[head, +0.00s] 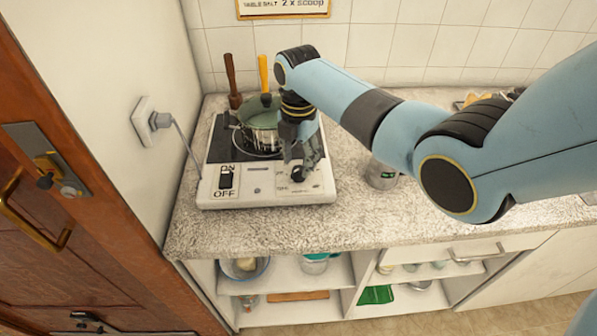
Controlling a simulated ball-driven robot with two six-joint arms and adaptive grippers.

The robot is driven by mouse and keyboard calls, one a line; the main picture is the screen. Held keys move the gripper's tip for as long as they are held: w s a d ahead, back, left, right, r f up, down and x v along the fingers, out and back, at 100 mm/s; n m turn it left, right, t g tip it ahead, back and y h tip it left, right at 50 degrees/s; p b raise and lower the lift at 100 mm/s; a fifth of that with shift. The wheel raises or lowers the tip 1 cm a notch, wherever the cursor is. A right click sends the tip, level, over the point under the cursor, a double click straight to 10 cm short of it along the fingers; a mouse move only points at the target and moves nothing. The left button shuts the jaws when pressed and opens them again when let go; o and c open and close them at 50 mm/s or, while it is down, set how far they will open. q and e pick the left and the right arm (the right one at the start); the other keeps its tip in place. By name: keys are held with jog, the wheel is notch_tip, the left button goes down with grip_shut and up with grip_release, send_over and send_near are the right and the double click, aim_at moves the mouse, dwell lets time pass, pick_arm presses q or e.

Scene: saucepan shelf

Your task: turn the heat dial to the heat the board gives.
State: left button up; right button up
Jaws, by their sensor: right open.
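The white hot plate (262,196) stands on the left part of the counter. Its front panel has an ON/OFF rocker switch (226,179) at the left and small printed marks at the right. My right gripper (298,172) is open and points down over the right part of this panel. It covers the heat dial, so the dial's setting and any contact cannot be told. The board (283,8) on the wall is cut off by the top edge; only a line reading table salt, 2 x scoop shows, and no heat is readable. My left gripper is out of view.
A pot with a green lid (262,108) sits on the hot plate, close to my right gripper. A plug (158,120) with a cable is in the left wall. A can (381,174) stands right of the hot plate. The front counter is clear.

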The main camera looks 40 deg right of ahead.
dwell(0.3)
jog(key=shift+f+b, duration=0.85)
jog(key=shift+f, duration=0.4)
